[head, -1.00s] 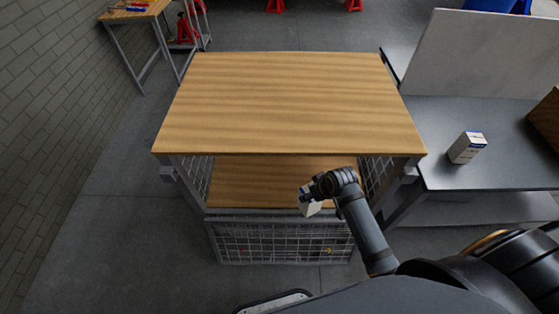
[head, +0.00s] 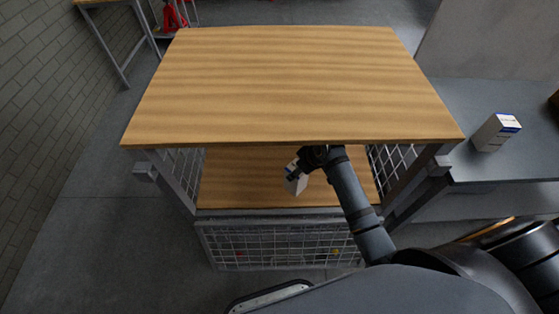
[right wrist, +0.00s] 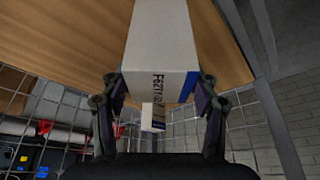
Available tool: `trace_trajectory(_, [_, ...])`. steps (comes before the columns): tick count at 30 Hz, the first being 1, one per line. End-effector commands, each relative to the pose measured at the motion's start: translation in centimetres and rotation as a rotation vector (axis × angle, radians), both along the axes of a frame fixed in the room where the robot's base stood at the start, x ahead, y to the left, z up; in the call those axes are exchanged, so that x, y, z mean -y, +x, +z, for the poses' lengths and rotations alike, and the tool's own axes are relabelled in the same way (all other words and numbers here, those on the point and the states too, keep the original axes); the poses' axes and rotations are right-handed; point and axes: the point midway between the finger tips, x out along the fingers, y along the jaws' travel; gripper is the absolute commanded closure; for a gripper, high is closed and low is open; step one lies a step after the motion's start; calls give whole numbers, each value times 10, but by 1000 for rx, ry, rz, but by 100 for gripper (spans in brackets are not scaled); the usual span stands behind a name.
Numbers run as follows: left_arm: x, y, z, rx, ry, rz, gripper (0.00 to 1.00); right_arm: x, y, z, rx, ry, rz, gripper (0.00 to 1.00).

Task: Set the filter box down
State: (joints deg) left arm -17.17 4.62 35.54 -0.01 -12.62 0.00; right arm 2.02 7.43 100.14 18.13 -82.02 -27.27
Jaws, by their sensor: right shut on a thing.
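The filter box (head: 295,181), white with a blue edge, is held by my right gripper (head: 303,164) over the lower wooden shelf (head: 240,178), below the upper top's front edge. In the right wrist view the box (right wrist: 160,45) sits between the two fingers, with printed lettering on its face. The gripper is shut on it. I cannot tell whether the box touches the shelf. My left gripper is not in view.
The upper wooden top (head: 290,85) overhangs the shelf, and wire mesh sides (head: 390,165) flank it. A mesh front (head: 280,245) is below. A second white-and-blue box (head: 496,132) stands on the grey bench (head: 480,170) at right. The visible shelf is otherwise clear.

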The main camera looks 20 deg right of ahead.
Motion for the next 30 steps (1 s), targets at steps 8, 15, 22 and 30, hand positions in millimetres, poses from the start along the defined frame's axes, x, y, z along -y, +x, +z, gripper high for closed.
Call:
trace_trajectory(8, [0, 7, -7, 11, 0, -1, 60, -33, 57, 1, 4, 4, 2, 100])
trace_trajectory(15, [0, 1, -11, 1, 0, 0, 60, -45, 80, 0, 1, 0, 0, 100])
trace_trajectory(22, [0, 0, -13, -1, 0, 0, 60, -45, 80, -9, -1, 0, 0, 100])
trace_trajectory(30, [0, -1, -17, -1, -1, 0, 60, -45, 80, -35, 1, 0, 0, 100])
